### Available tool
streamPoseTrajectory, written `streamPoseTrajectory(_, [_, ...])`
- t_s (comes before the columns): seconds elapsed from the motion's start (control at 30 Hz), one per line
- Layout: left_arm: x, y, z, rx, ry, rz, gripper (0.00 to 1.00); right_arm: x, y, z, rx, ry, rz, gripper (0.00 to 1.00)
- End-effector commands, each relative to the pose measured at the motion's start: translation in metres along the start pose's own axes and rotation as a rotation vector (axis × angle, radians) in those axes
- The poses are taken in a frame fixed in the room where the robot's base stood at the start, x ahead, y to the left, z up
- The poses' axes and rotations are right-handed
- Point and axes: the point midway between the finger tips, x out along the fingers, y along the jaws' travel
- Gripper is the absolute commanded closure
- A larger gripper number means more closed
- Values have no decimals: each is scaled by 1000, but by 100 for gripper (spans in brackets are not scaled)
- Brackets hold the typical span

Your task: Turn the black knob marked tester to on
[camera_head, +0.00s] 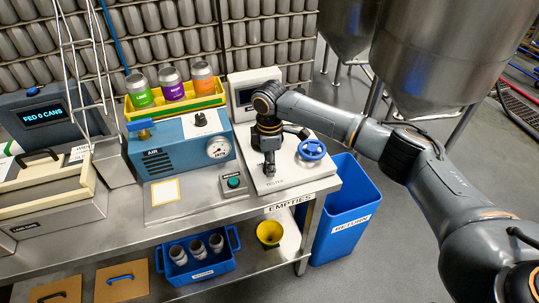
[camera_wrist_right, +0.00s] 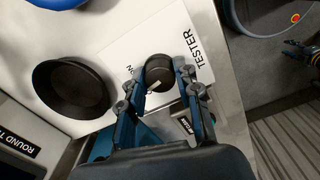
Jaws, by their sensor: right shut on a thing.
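The black tester knob (camera_wrist_right: 158,69) sits on a white panel in the right wrist view, beside the printed word TESTER (camera_wrist_right: 188,49). A light mark shows on the knob's side, and part of the word ON shows to its left. My right gripper (camera_wrist_right: 160,82) has a finger on either side of the knob and is shut on it. In the head view my right gripper (camera_head: 269,168) points down at the white tester unit (camera_head: 290,181), and hides the knob there.
A blue handwheel (camera_head: 312,149) stands on the tester unit, right of my gripper. A screen (camera_head: 245,93) rises behind it. The blue air unit (camera_head: 178,145) with a gauge is to the left. A blue return bin (camera_head: 345,215) stands off the table's right end.

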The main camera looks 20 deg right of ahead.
Motion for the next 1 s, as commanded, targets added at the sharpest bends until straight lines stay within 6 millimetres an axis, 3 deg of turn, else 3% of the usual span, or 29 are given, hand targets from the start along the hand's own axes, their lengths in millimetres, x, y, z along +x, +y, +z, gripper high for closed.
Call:
streamPoseTrajectory(0.03, [-16, 0, -1, 0, 0, 0, 60, -6, -2, -1, 40, 0, -7, 99])
streamPoseTrajectory(0.4, [-63, -1, -5, 0, -1, 0, 60, -4, -2, -1, 369, -1, -6, 99])
streamPoseTrajectory(0.7, [-83, -1, -7, 0, -1, 0, 60, -2, -1, 0, 560, -1, -4, 99])
streamPoseTrajectory(1.0, [-91, -2, -8, 0, -1, 0, 60, 0, -1, 0, 644, -1, -2, 99])
